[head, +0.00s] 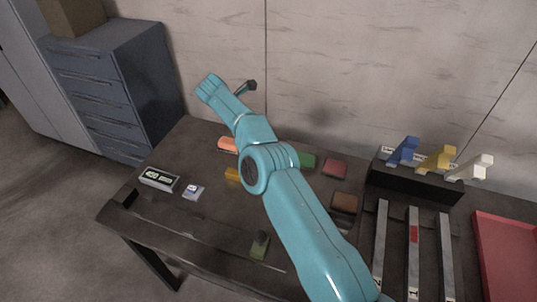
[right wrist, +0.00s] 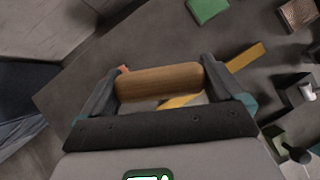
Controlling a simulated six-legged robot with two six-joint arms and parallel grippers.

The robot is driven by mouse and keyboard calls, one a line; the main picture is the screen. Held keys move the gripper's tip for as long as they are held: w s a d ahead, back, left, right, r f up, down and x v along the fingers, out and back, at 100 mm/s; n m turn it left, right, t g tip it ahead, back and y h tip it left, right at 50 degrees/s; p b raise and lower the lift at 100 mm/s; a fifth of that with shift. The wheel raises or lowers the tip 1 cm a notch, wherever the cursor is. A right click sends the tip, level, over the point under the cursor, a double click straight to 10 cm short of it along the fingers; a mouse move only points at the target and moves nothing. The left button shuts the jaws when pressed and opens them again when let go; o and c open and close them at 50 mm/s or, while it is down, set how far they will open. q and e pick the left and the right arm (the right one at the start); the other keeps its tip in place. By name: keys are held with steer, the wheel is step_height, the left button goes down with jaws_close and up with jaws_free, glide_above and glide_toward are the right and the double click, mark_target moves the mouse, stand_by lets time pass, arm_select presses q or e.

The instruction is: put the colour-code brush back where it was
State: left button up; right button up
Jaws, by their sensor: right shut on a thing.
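My right arm reaches across the table in the head view. Its gripper (head: 249,86) is at the far left end, above the back of the table; what it holds is not clear there. In the right wrist view, my right gripper (right wrist: 160,88) is shut on a light-brown wooden piece (right wrist: 158,82), which lies crosswise between the two fingers, above the table. It may be the brush, but no bristles or colour mark show clearly. A yellow bar (right wrist: 246,56) lies on the table beyond, partly hidden by the piece and a finger. My left gripper is not in view.
An orange roll (head: 228,144), green block (head: 306,160), red block (head: 335,168) and brown block (head: 345,203) lie on the table. A black rack (head: 415,184) bears blue, yellow and white pieces. A red tray (head: 507,258) stands right.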

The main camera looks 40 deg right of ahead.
steer(key=d+r+n+t, duration=0.2)
steer(key=d+r+n, duration=0.2)
steer(key=d, duration=0.5)
steer(key=shift+w+d+r+n+t+y+p, duration=0.15)
steer(key=shift+d+n+t+y+p, duration=0.1)
steer(key=shift+n+t+y+p, duration=0.2)
step_height(320, 180, down, 20)
steer(key=b, duration=0.7)
steer(key=shift+r, duration=0.25)
steer(key=shift+f, duration=0.1)
